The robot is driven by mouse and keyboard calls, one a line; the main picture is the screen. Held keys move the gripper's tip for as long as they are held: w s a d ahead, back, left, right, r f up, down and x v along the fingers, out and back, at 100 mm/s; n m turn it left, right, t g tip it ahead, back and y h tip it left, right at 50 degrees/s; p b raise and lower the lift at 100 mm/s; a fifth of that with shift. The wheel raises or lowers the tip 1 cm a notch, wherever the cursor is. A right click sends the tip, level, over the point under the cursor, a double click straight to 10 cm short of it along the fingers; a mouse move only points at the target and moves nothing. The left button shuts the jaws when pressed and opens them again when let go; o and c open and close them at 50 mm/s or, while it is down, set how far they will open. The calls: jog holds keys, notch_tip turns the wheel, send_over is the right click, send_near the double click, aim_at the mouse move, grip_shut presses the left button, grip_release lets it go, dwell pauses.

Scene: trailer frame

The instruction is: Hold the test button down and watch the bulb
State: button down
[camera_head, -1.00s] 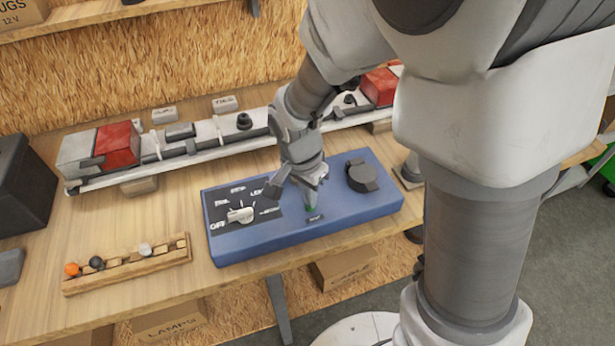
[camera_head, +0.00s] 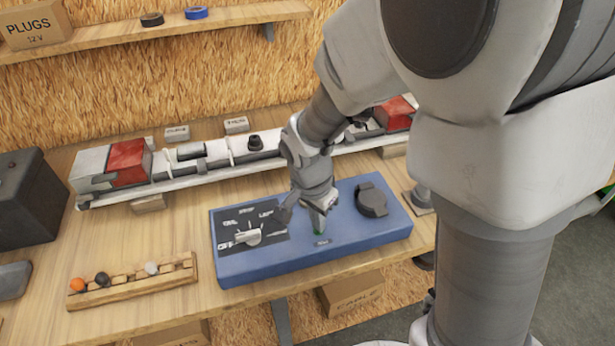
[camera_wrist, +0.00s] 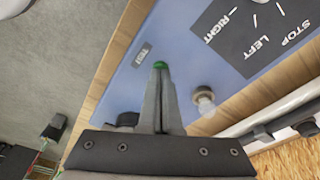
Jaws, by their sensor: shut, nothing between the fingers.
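The blue test box (camera_head: 290,265) lies on the bench. Its green button (camera_wrist: 160,65) shows just past my fingertips in the wrist view; only a sliver of green shows in the head view. My gripper (camera_wrist: 160,72) is shut and empty, fingertips at the button, seemingly touching it; I cannot tell how far it is pressed. In the head view my gripper (camera_head: 318,228) points down onto the box. A pale, clear bulb (camera_wrist: 205,104) in a round socket stands beside the fingers in the wrist view. I see no clear glow. My arm hides it in the head view.
A white knob (camera_head: 249,237) sits on the box's black labelled panel. A black round part (camera_head: 371,199) is at the box's right. The trailer frame (camera_head: 232,151) runs behind. A wooden rack (camera_head: 130,283) with small balls lies front left.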

notch_tip(320, 180, up, 7)
jog(key=p, duration=0.5)
dwell(0.3)
dwell(0.4)
jog(key=s+d+r+n+t, duration=0.2)
jog(key=s+d+r+n, duration=0.2)
jog(key=r, duration=0.4)
jog(key=s+d+r+n+t+y, duration=0.1)
jog(key=s+d+r+n+t, duration=0.1)
jog(key=s+d+r+n, duration=0.2)
jog(key=s+d+r, duration=0.2)
jog(key=s+r, duration=0.2)
jog(key=r, duration=0.1)
jog(key=shift+s+d+r+n, duration=0.15)
jog(key=shift+d+r+n, duration=0.1)
jog(key=shift+d+n, duration=0.15)
